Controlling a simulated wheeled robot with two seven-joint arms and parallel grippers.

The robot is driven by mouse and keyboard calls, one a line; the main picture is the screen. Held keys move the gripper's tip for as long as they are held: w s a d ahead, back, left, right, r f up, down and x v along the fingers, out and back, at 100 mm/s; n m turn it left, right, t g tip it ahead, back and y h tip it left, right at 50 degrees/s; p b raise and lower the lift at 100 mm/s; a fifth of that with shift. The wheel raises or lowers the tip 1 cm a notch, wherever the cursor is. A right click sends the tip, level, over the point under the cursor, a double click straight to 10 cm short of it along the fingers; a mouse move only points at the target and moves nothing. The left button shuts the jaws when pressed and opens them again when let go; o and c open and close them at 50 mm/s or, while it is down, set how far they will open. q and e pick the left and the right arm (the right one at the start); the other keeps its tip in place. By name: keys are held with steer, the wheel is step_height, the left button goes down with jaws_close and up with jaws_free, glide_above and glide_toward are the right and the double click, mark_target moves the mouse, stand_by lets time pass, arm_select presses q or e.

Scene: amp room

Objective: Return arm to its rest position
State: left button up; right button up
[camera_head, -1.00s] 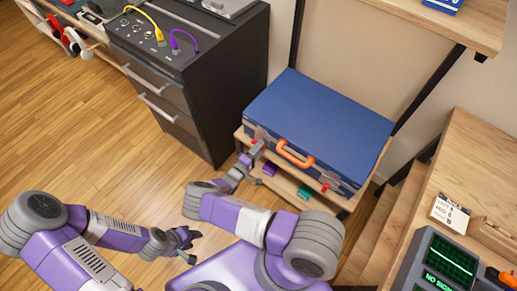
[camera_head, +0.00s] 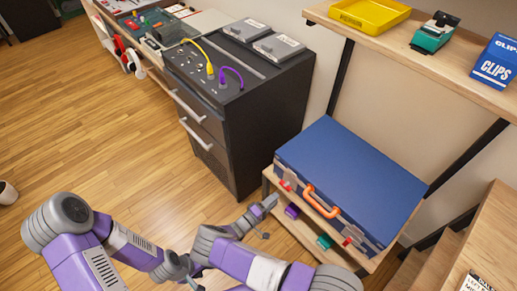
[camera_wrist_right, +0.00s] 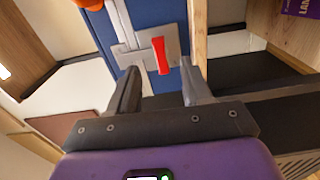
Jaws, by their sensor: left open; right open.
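My right gripper (camera_head: 266,204) is in the head view, just off the left front corner of a blue case (camera_head: 350,180). The right wrist view shows this gripper (camera_wrist_right: 160,88) open and empty, its fingers pointing at the case front (camera_wrist_right: 158,18). A red latch (camera_wrist_right: 160,55) on a metal plate lies just ahead of the fingertips. The case lies closed on a wooden shelf (camera_head: 300,228), with an orange handle (camera_head: 321,202) and a red latch near each end. My left gripper (camera_head: 192,278) is low in the head view, over the floor, open; its fingers are partly hidden.
A dark drawer cabinet (camera_head: 235,120) with yellow and purple cables on top stands left of the shelf. A purple item (camera_head: 292,210) and a green item (camera_head: 324,241) sit under the case. A high shelf holds a yellow tray (camera_head: 370,14). The wooden floor at left is mostly clear.

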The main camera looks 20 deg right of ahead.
steer(key=s+f+m+g+y+p, duration=0.1)
steer(key=s+f+g+y, duration=0.1)
steer(key=s+g+y, duration=0.3)
steer(key=s+d+f+m+g, duration=0.1)
steer(key=s+f+g, duration=0.15)
steer(key=s, duration=0.45)
steer(key=s+f+m+g+y+p, duration=0.1)
steer(key=s+g+y, duration=0.25)
steer(key=s, duration=0.25)
steer(key=s+a+r+m+g+y, duration=0.2)
steer(key=s+a+y, duration=0.35)
steer(key=a, duration=0.25)
steer(key=w+a+r+m+t+y+p, duration=0.1)
steer(key=w+a+r+t+y, duration=0.1)
steer(key=r, duration=0.4)
steer(key=w+a+r+m+t+y+p, duration=0.1)
steer(key=w+a+r+t+y, duration=0.2)
steer(key=r, duration=0.3)
steer(key=shift+w+a+r+t+y, duration=0.2)
steer(key=shift+w+a+t+y, duration=0.2)
steer(key=shift+t+y, duration=0.45)
steer(key=shift+c, duration=0.2)
steer(key=shift+c, duration=0.4)
